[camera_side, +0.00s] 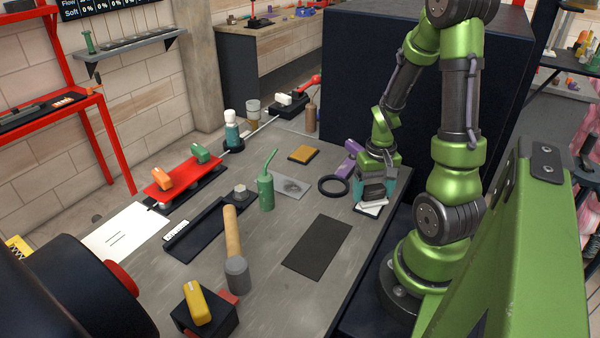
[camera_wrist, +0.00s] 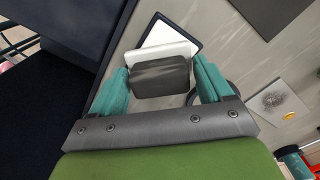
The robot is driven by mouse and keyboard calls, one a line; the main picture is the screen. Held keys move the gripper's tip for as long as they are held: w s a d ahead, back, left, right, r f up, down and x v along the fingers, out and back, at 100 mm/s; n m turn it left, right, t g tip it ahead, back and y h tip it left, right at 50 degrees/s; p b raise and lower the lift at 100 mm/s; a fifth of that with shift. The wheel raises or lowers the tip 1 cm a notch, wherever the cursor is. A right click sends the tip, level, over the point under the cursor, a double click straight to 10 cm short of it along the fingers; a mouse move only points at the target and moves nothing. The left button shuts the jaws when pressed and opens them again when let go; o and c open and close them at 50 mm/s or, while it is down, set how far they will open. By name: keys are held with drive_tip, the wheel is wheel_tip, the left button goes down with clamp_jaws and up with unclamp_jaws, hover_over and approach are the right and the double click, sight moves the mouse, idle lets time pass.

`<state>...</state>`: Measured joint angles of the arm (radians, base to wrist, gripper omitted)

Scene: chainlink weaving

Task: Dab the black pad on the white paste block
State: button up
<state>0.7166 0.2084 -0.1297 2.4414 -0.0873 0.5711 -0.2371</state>
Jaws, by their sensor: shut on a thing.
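My gripper (camera_side: 374,184) is at the right side of the bench, pointing down, with teal fingers. It is shut on a dark black pad (camera_wrist: 160,78), which fills the space between the fingers in the wrist view. The white paste block (camera_wrist: 158,54) shows just past the pad in the wrist view, by a white, dark-edged tray (camera_wrist: 172,33). In the side view the white block (camera_side: 375,204) shows right below the gripper. The pad is very close to the block; I cannot tell whether they touch. The pad's underside is hidden.
A black ring (camera_side: 333,186) and a purple tool (camera_side: 352,146) lie left of the gripper. A dark mat (camera_side: 318,247) lies nearer the front. The bench's right edge is close.

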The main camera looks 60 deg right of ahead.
sight(370, 187)
drive_tip(key=shift+r, duration=3.5)
drive_tip(key=shift+w, duration=0.1)
drive_tip(key=shift+w+a, duration=0.25)
drive_tip(key=shift+a, duration=0.1)
drive_tip(key=w+a+r+n, duration=0.4)
drive_tip(key=w+a, duration=0.5)
drive_tip(key=w+a+r+n, duration=0.5)
drive_tip(key=w+a, duration=0.4)
drive_tip(key=shift+w+a+r, duration=0.25)
drive_tip(key=shift+w+a, duration=0.05)
drive_tip(key=shift+a, duration=0.1)
